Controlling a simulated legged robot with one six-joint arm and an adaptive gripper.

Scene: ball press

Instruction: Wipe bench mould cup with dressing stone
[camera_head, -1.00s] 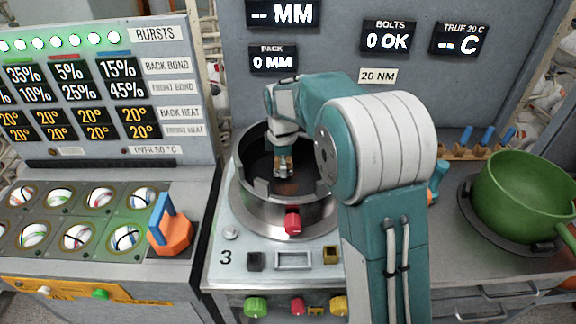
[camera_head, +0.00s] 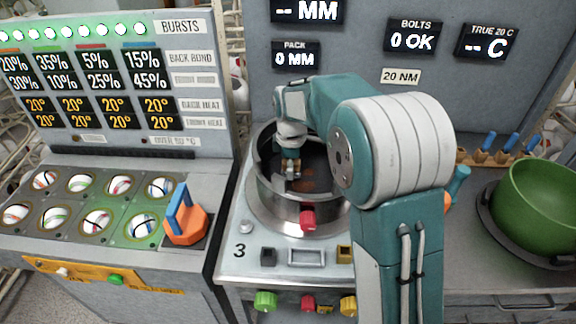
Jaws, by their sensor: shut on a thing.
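The mould cup (camera_head: 285,207) is a round dark-lined metal bowl set in the bench, with a red knob at its front. My gripper (camera_head: 292,172) points down inside the cup. It is shut on a small brownish piece, likely the dressing stone, at its tip. The piece is small and partly hidden by the fingers, and I cannot tell whether it touches the cup's inner surface. My teal and white arm covers the right side of the cup.
An orange block with a blue handle (camera_head: 184,222) stands left of the cup. Farther left is a rack of balls (camera_head: 83,207) below a display board. A green pot (camera_head: 540,200) and blue-handled tools (camera_head: 498,148) are at the right.

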